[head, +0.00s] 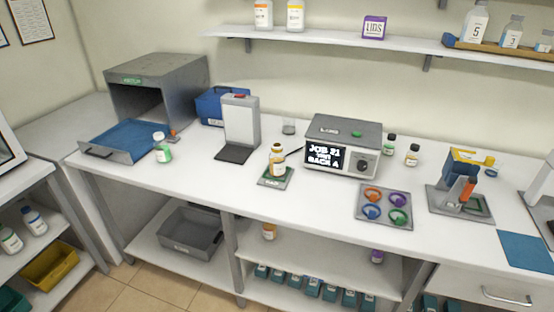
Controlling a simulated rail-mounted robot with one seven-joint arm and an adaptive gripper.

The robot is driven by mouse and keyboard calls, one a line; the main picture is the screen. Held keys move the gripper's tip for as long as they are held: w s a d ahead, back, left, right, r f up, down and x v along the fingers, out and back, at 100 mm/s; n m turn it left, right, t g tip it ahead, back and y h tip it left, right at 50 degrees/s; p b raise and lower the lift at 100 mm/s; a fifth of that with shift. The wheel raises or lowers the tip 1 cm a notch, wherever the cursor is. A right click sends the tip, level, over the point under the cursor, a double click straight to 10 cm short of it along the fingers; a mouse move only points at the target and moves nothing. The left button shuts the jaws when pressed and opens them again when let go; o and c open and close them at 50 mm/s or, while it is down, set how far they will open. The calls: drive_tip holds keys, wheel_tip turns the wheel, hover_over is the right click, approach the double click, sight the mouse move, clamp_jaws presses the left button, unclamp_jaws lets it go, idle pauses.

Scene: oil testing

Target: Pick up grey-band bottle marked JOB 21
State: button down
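My gripper is not in this view. The device (343,140) at the back of the bench has a screen (325,157) that reads JOB 21, with smaller words below that are hard to read. I cannot make out a bottle with a clear grey band or a JOB 21 label. An amber-banded bottle (277,158) stands upright on a small dark pad in front of the device. Two small dark-capped bottles stand right of the device, one greenish (390,145) and one amber-toned (412,155). A white bottle with a green band (162,148) stands by the blue tray.
A tray of coloured rings (384,222) and a clamp-like fixture (460,198) occupy the right bench. A grey box (158,82) stands far left. Bottles sit on the upper shelf (350,38), lower shelf (322,252) and left rack (20,262). The front-middle bench is clear.

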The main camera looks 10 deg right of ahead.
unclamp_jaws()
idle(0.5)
